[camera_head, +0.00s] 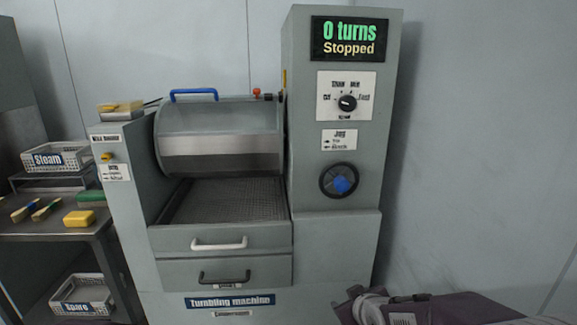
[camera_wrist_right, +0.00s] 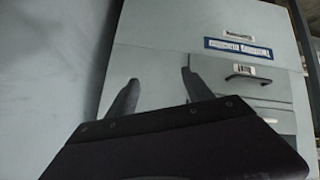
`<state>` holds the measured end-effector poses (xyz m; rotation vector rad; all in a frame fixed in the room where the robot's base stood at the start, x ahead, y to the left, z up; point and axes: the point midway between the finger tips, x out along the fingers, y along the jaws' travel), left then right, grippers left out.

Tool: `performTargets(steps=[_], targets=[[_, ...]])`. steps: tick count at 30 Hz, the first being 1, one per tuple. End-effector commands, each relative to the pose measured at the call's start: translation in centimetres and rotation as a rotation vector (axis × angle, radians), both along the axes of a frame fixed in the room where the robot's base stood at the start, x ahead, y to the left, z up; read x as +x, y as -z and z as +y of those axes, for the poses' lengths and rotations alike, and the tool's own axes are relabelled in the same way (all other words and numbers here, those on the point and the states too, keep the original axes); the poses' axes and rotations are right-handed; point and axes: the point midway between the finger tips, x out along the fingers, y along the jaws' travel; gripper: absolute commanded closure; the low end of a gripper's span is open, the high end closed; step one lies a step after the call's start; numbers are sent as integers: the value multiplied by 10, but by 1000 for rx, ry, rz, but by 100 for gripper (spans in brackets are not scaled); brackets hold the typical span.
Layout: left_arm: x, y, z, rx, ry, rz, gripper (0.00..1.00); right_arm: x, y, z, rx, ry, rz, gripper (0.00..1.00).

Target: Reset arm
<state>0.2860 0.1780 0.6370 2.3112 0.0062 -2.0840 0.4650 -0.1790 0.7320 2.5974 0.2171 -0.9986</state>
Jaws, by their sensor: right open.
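My right arm enters at the lower right of the head view, with its gripper (camera_head: 362,298) in front of the tumbling machine's lower right corner. In the right wrist view the two dark fingers of the right gripper (camera_wrist_right: 157,92) stand apart with nothing between them. The grey tumbling machine (camera_head: 335,240) fills the middle of the head view; its display (camera_head: 349,39) reads "0 turns Stopped". Its drum (camera_head: 222,140) with a blue handle sits above a mesh tray (camera_head: 230,200). My left gripper is not in view.
Two drawers with a white handle (camera_head: 218,245) and a black handle (camera_head: 225,279) are shut on the machine's front. A metal bench at left holds a "Steam" basket (camera_head: 57,158), brushes and a yellow block (camera_head: 79,218). A "Spare" basket (camera_head: 82,296) sits below. The right side shows bare wall.

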Motion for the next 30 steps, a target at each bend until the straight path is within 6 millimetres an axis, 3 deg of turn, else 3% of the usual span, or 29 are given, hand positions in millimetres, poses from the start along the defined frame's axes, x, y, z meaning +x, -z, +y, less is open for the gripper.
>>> performTargets(steps=[3, 6, 9, 11, 12, 20, 27, 30], targets=[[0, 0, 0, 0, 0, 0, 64, -60, 48, 0, 74, 93, 261, 40], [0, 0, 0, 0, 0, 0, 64, -110, 75, 0, 123, 185, 457, 40], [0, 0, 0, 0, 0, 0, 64, -160, 92, 0, 161, 291, 648, 40], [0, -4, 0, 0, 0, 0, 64, -184, 92, 1, 193, 390, 744, 40], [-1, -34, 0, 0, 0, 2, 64, -180, 61, 1, 190, 379, 731, 40], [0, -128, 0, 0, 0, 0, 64, -179, -33, 1, 188, 374, 728, 40], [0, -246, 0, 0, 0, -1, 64, -179, -151, 1, 187, 373, 727, 40], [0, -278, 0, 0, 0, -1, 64, -179, -183, 1, 187, 373, 727, 40]])
